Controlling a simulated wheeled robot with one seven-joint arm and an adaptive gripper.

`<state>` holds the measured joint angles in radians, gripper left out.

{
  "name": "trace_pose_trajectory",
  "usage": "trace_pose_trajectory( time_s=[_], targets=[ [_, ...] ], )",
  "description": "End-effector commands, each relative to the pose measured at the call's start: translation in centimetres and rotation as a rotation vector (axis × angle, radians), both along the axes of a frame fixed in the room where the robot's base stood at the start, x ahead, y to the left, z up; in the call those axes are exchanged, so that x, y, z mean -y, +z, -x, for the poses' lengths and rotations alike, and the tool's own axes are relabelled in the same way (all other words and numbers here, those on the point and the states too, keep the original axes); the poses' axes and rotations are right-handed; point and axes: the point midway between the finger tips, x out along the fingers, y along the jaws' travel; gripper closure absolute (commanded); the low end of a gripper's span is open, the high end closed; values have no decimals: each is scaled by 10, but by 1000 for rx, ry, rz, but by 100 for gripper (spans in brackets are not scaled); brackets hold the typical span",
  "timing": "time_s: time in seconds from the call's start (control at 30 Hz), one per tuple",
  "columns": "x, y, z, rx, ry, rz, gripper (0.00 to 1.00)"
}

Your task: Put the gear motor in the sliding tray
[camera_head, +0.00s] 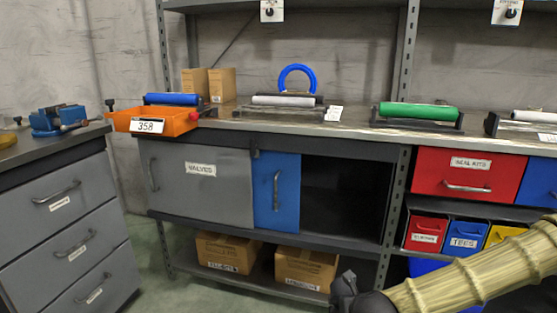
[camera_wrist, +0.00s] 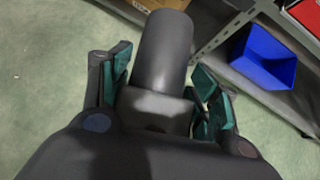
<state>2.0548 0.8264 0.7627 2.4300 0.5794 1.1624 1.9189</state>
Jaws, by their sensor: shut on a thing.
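The gear motor (camera_wrist: 162,50), a dark grey cylinder on a squarish block, sits between the green-padded fingers of my gripper (camera_wrist: 160,92) in the wrist view. The fingers are shut on its block, and the cylinder points away from the wrist above the floor. In the head view the dark end of my arm (camera_head: 352,297) is at the bottom edge, low in front of the bench; the motor cannot be made out there. An orange tray (camera_head: 178,122) labelled 358 sits at the bench's left end, jutting over its front edge; it may be the sliding tray.
The workbench (camera_head: 240,122) carries blue, white and green rollers on dark stands. Below are a grey sliding door (camera_head: 205,190), a blue door (camera_head: 276,195) and an open dark compartment. Cardboard boxes stand on the low shelf. A blue bin (camera_wrist: 262,55) shows in the wrist view.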

Motion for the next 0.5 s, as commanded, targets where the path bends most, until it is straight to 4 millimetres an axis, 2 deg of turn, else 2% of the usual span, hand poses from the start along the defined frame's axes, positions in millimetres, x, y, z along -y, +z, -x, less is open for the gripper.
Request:
trace_pose_trajectory(
  time_s=[0.03, 0.5],
  targets=[
    [-1, 8, -1, 5, 0, 0, 100],
    [0, 36, 0, 3, -4, 3, 100]
  ],
)
